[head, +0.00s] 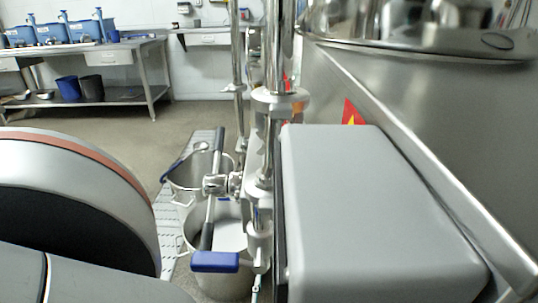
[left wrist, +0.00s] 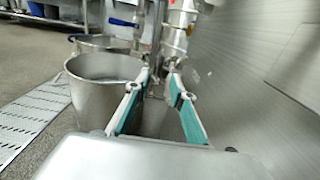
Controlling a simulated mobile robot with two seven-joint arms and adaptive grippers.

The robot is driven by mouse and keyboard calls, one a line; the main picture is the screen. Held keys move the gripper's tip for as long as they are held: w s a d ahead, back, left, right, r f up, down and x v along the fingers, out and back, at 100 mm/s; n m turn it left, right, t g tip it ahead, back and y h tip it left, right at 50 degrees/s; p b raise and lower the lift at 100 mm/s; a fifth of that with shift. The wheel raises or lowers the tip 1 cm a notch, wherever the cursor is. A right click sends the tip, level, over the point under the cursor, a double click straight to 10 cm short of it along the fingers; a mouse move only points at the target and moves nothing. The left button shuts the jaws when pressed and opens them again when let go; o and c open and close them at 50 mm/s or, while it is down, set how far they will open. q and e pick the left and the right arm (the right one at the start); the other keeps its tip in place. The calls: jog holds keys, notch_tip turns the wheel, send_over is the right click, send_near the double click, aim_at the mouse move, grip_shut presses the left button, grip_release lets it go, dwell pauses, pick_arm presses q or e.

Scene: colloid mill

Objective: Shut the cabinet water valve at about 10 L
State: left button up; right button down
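A blue valve handle (head: 214,261) sits low on the steel pipework (head: 262,190), over the front steel bucket (head: 222,285). A blue handle (left wrist: 122,22) also shows far off in the left wrist view. Which handle belongs to the cabinet water valve I cannot tell. A long lever with dark grips (head: 219,142) stands above the bucket. The bucket's inside looks pale, with no readable level. My left gripper (left wrist: 161,80) is open and empty in the left wrist view, beside a steel bucket (left wrist: 103,95) on its left. I cannot make it out in the head view. My right gripper is not in view.
A grey box (head: 385,200) and a steel machine wall (head: 440,130) close off the right. A second bucket (head: 187,180) stands behind the front one, near a floor grating (head: 170,225). A bench (head: 110,50) with blue units stands far left, with open floor before it.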

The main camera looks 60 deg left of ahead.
pick_arm(q)
jog(key=shift+b+x, duration=0.8)
jog(key=shift+x, duration=3.1)
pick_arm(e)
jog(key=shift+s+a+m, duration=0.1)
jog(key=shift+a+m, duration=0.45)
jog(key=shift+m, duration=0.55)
pick_arm(q)
grip_shut()
